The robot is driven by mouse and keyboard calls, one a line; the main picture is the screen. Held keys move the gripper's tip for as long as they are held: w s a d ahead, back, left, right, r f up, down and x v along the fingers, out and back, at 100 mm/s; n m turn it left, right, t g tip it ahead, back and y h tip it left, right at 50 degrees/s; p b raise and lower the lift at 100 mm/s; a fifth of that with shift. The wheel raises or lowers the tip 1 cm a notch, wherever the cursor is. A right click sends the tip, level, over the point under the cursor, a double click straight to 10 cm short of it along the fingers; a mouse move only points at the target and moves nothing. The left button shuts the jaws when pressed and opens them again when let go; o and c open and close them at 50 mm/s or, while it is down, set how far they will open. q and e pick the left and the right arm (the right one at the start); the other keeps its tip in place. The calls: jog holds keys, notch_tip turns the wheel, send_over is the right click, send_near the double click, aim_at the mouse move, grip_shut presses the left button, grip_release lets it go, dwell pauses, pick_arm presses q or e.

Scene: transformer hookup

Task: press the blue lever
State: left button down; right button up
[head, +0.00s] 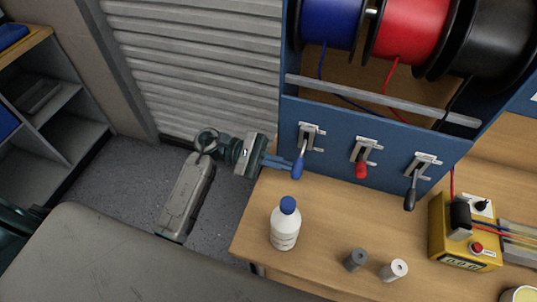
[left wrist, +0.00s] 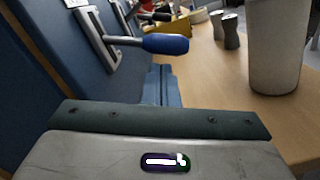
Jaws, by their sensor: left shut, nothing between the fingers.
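The blue lever (head: 299,167) hangs down from its metal bracket at the left of the blue panel (head: 335,142). In the left wrist view its blue handle (left wrist: 165,44) lies just beyond and above my fingertips. My left gripper (head: 288,165) is shut and empty, with its fingertips close beside the blue handle. I cannot tell whether they touch it. The shut fingers (left wrist: 161,85) also show in the left wrist view. My right gripper is out of view.
A red lever (head: 361,168) and a black lever (head: 410,197) hang to the right. A white bottle with a blue cap (head: 285,228), two small cylinders (head: 355,259) and a yellow meter box (head: 463,232) stand on the wooden table (head: 322,233). Wire spools (head: 410,30) sit above.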

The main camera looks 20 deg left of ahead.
pick_arm(q)
jog(key=shift+d, duration=0.45)
jog(key=shift+s+r+n+b, duration=0.3)
jog(key=shift+s+r+n, duration=0.05)
jog(key=shift+n, duration=0.45)
jog(key=shift+s+r+n, duration=0.3)
jog(key=shift+r+n, duration=0.15)
jog(key=shift+n, duration=0.45)
jog(key=r+n, duration=0.1)
jog(key=n, duration=0.1)
jog(key=r+n, duration=0.1)
jog(key=n, duration=0.1)
jog(key=s+r+n+b, duration=0.1)
jog(key=r+n, duration=0.1)
jog(key=shift+t, duration=0.4)
jog(key=shift+r, duration=0.25)
